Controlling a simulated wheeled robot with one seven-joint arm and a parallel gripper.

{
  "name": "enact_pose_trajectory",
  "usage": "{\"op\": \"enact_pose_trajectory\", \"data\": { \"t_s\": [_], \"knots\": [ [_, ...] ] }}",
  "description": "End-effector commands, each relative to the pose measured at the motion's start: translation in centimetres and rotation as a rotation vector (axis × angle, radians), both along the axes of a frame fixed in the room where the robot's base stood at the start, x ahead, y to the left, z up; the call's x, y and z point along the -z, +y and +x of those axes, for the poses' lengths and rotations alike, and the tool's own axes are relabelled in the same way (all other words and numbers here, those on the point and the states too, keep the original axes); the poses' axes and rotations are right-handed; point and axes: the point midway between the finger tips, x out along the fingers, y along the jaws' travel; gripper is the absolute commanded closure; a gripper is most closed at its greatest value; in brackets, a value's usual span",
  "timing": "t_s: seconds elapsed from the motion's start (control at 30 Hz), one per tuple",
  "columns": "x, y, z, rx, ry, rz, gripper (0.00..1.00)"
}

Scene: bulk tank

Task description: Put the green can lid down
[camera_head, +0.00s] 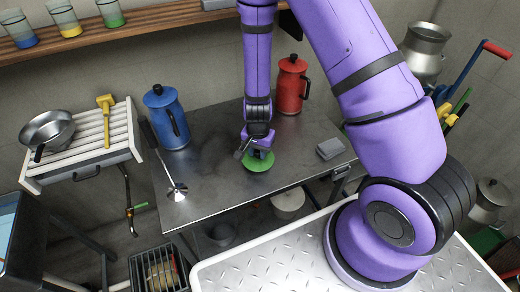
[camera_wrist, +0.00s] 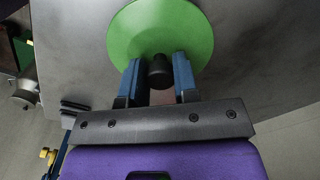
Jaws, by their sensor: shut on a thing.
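The green can lid (camera_head: 259,162) is a round green disc with a dark knob. In the head view it is at the middle of the grey metal table (camera_head: 215,185), under my gripper (camera_head: 257,151). In the wrist view the lid (camera_wrist: 160,32) fills the top middle, and the knob (camera_wrist: 160,72) stands between the two blue fingers. My gripper (camera_wrist: 158,85) is shut on the lid by this knob. I cannot tell whether the lid touches the tabletop or hangs just above it.
A blue jug (camera_head: 167,117) and a red jug (camera_head: 290,85) stand at the back of the table. A long-handled metal tool (camera_head: 176,190) lies at the left. A small grey block (camera_head: 330,149) is at the right. Bare tabletop lies left of the lid.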

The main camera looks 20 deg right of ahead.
Motion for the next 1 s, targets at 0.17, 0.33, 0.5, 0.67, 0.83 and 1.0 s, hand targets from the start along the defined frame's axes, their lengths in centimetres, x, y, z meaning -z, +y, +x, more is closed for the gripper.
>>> {"op": "enact_pose_trajectory", "data": {
  "t_s": [0.17,0.33,0.5,0.67,0.83,1.0],
  "knots": [
    [0.2,0.0,0.0,0.001,0.000,0.000,0.96],
    [0.2,0.0,0.0,0.000,0.000,0.000,0.47],
    [0.2,0.0,0.0,0.000,0.000,0.000,0.47],
    [0.0,0.0,0.0,0.000,-0.001,0.000,0.47],
    [-1.5,0.0,0.1,-0.002,-0.004,-0.001,0.47],
    [-4.3,0.1,0.1,-0.003,-0.005,-0.001,0.47]
  ]
}}
